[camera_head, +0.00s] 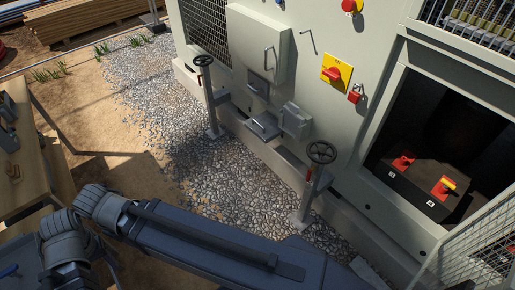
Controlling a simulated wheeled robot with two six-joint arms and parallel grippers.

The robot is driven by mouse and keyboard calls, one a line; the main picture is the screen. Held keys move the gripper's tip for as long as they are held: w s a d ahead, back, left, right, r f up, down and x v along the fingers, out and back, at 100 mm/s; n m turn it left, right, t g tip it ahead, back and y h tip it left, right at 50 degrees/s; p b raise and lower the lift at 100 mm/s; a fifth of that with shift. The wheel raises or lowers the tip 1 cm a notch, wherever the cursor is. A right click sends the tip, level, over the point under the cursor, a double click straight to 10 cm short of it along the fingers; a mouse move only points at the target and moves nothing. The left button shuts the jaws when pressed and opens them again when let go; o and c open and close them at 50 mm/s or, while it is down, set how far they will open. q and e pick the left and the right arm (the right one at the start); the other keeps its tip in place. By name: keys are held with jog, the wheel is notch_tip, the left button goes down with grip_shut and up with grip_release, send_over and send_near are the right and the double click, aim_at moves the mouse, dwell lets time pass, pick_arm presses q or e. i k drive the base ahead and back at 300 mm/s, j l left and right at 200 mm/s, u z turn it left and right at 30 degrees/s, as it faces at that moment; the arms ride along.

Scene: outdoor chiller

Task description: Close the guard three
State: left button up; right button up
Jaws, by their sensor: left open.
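No part carries a number three that I can read, so I cannot tell which one is guard three. On the pale chiller wall (325,100) are a large panel with a handle (255,40), a small grey flap with a handle (258,86), a lower flap (263,125) that juts out, and a grey box-like cover (295,120) beside it. My left arm crosses the bottom of the view, well apart from these parts. Its fingertips are hard to make out against the arm, and it holds nothing that I can see. My right gripper does not show.
Two handwheels (322,152) (203,60) on posts stand in front of the wall. A dark recess at right holds two red switches (403,162) (445,186). A mesh railing (480,250) borders the lower right. A wooden table (40,150) stands left. Gravel (215,165) lies open between.

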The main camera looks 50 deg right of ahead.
aim_at(510, 284)
jog(key=k+z, duration=0.95)
jog(key=k+l+z, duration=0.25)
jog(key=z, duration=0.25)
jog(key=k+l+z, duration=0.35)
jog(key=z, duration=0.15)
jog(key=k+l+z, duration=0.25)
jog(key=l+z, duration=0.2)
jog(key=l, duration=0.15)
jog(key=k+l, duration=0.1)
jog(key=l, duration=0.3)
jog(key=k+l+u, duration=0.1)
jog(key=l, duration=0.25)
jog(key=k+l+u, duration=0.1)
jog(key=l, duration=0.3)
jog(key=k+l, duration=0.1)
jog(key=l, duration=0.25)
